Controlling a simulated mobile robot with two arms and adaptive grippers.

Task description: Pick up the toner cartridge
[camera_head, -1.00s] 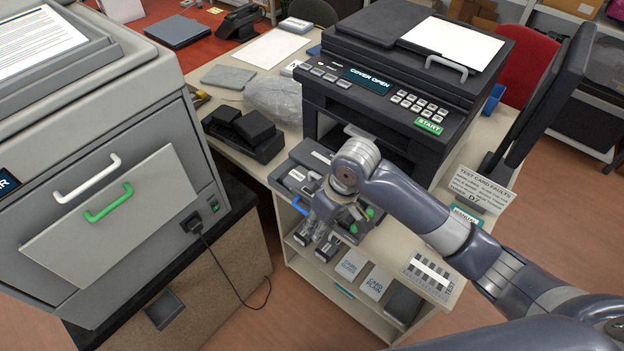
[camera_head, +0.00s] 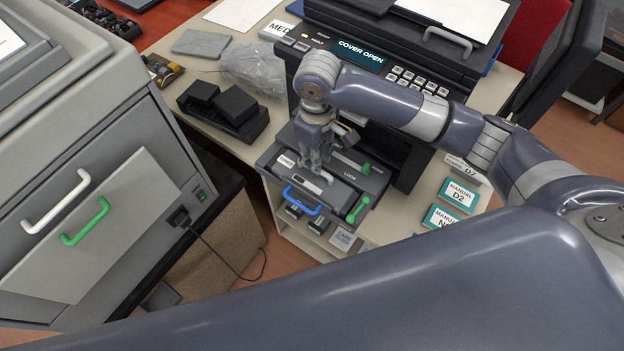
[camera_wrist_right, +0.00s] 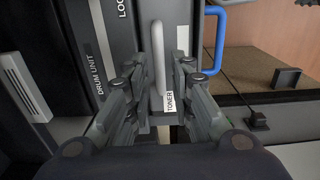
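The toner cartridge (camera_head: 335,196) is a dark grey block lying in the pulled-out drawer of the printer. In the right wrist view its pale bar handle (camera_wrist_right: 158,60) stands beside a white "TONER" label (camera_wrist_right: 170,102). My right gripper (camera_head: 316,170) points down over the cartridge. In the right wrist view my right gripper (camera_wrist_right: 160,70) has one finger on each side of the handle, with gaps showing, so it is open around it. The head view partly hides the handle behind the fingers. My left gripper is not in view.
The drawer has a blue front handle (camera_head: 302,199), a green lever (camera_head: 359,208) and a green-ended rod (camera_head: 364,168). The printer (camera_head: 395,85), showing "COVER OPEN", stands close behind. A grey cabinet (camera_head: 95,150) is at the left. Manuals (camera_head: 460,195) lie at the right.

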